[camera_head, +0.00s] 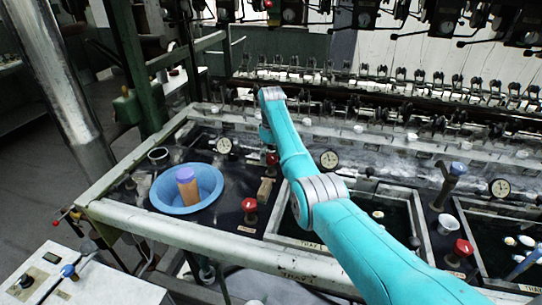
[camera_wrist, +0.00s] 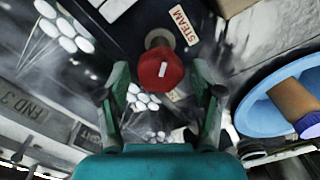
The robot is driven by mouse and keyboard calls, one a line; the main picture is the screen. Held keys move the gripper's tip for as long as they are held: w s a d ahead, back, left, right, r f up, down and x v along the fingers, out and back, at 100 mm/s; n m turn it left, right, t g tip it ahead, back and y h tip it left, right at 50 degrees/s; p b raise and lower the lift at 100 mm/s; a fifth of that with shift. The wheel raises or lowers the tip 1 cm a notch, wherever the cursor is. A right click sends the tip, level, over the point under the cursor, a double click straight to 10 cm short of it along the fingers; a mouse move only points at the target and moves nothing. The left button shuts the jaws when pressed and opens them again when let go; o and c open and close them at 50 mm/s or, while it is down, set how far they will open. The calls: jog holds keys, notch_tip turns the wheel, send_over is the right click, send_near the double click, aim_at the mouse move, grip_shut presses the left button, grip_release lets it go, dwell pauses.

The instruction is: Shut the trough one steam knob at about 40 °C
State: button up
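In the wrist view a red knob (camera_wrist: 160,70) with a white mark sits beside a "STEAM" label (camera_wrist: 185,25). My gripper (camera_wrist: 164,85) has its two fingers spread apart, with the knob centred at or just beyond their tips; I see no clear contact. In the head view a red knob (camera_head: 272,159) shows at the back of the dark panel, just below the end of my arm, and appears to be the same one. Round dials (camera_head: 224,145) and (camera_head: 330,159) stand on the back ledge; their readings are too small to tell.
A blue basin (camera_head: 212,180) holding a purple-topped brown cylinder (camera_head: 187,186) stands left of the knobs. A wooden block (camera_head: 265,190) and another red knob (camera_head: 250,206) are nearer the front rail. Water-filled troughs lie right, with a third red knob (camera_head: 463,247).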

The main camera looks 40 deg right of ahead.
aim_at(271, 156)
jog(key=shift+r, duration=0.1)
notch_tip(271, 156, up, 12)
dwell(0.7)
dwell(6.7)
